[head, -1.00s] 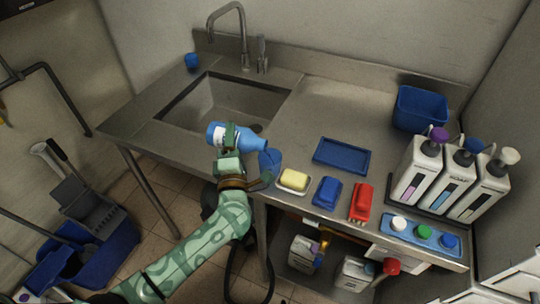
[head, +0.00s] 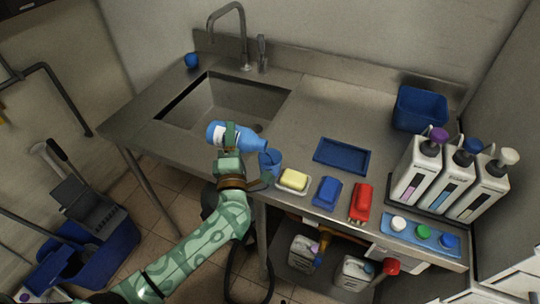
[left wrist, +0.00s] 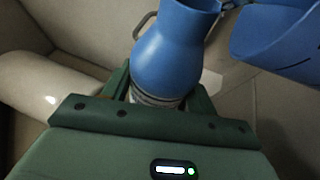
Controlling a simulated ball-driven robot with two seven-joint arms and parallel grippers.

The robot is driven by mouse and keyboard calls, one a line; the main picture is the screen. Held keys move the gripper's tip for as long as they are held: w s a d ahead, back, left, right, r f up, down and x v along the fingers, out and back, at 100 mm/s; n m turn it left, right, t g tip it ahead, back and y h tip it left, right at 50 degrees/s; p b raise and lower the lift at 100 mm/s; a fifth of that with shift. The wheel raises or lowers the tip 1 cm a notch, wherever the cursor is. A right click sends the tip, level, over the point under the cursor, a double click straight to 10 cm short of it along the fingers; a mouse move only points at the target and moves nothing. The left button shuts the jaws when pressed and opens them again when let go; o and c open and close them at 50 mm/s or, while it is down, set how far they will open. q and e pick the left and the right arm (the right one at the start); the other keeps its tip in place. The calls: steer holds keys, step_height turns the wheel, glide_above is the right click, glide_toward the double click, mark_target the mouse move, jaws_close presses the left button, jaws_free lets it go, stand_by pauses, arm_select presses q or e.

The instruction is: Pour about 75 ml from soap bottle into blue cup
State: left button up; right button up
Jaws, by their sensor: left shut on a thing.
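The soap bottle (head: 247,139) is blue with a white label. My left gripper (head: 230,133) is shut around its body and holds it tipped almost on its side above the counter's front edge, mouth to the right. The blue cup (head: 273,163) is just below and right of the mouth, near the counter's front edge. In the left wrist view the bottle's neck (left wrist: 172,52) points up the picture, and the cup (left wrist: 280,45) is close at its right. I cannot make out a liquid stream or the level in the cup. My right gripper is not in view.
A soap dish with a yellow sponge (head: 294,180), a blue block (head: 327,191) and a red brush (head: 361,201) lie right of the cup. A blue tray (head: 342,156) lies behind them. The sink (head: 222,104) is behind the bottle. Pump bottles (head: 415,170) stand at right.

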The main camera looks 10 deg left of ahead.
arm_select(q)
steer(key=shift+d+r+m+t+h+p, duration=0.15)
steer(key=shift+r+m+t+h+p, duration=0.25)
steer(key=shift+m, duration=0.4)
stand_by(1.0)
steer(key=shift+f+n+g+y+b, duration=0.4)
steer(key=shift+f+n+b, duration=0.3)
steer(key=shift+n, duration=0.1)
steer(key=n, duration=0.2)
steer(key=r+n+g+p, duration=0.1)
steer(key=shift+a, duration=0.25)
steer(key=shift+a+f+n+y+b, duration=0.15)
steer(key=shift+f+n+y+b, duration=0.15)
steer(key=shift+f+b, duration=0.25)
steer(key=shift+a+f+n+g, duration=0.25)
steer(key=shift+n+g, duration=0.15)
steer(key=shift+n, duration=0.1)
steer(key=shift+d+r+p, duration=0.1)
steer(key=shift+r+p, duration=0.3)
steer(key=shift+p, duration=0.1)
